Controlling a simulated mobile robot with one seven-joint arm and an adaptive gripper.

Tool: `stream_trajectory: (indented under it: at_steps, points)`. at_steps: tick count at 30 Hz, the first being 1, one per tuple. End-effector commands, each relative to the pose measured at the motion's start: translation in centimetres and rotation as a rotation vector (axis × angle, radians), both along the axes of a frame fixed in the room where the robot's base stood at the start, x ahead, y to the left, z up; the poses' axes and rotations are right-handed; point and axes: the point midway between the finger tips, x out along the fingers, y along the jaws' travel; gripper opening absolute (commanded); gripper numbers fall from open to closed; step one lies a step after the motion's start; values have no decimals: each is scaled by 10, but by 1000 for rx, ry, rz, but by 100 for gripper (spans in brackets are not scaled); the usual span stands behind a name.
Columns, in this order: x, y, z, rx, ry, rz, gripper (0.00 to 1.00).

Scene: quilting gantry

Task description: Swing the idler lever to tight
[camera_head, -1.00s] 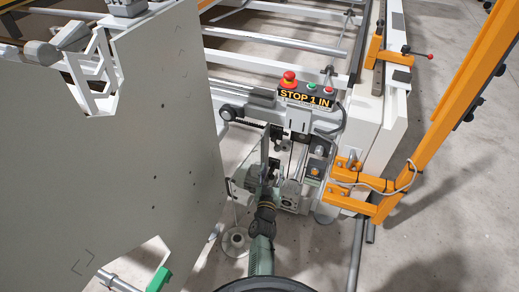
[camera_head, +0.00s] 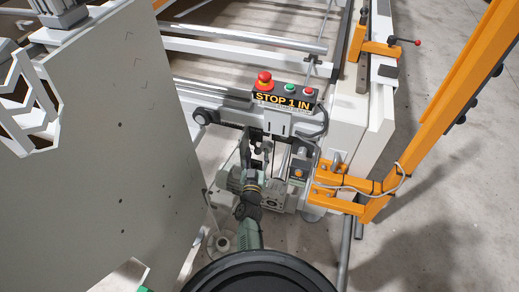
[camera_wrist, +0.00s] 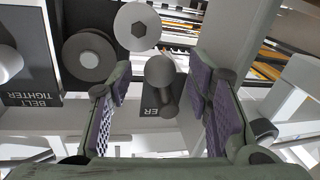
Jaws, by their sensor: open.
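The idler lever (camera_wrist: 166,100) is a short grey rod with a round grey knob (camera_wrist: 160,71) in the wrist view. It stands between the two purple-padded fingers of my gripper (camera_wrist: 160,88). The fingers are wide apart, with clear gaps on both sides of the knob. A dark plate (camera_wrist: 30,100) at the left carries upside-down "BELT TIGHTER" lettering. In the head view my gripper (camera_head: 256,150) reaches in below the "STOP 1 IN" box (camera_head: 283,101). The lever cannot be made out there.
Two round rollers (camera_wrist: 90,56) (camera_wrist: 138,26) sit close beyond the left finger. A large pale panel (camera_head: 110,150) stands left of my arm. An orange bracket (camera_head: 350,190) and post (camera_head: 450,110) stand at the right. Open floor (camera_head: 450,220) lies beyond.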

Motion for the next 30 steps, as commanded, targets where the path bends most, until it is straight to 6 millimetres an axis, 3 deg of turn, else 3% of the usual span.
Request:
stream_trajectory:
  at_steps: [11,30]
  points:
    - [0,1,0,1,0,0,45]
    - [0,1,0,0,0,0,2]
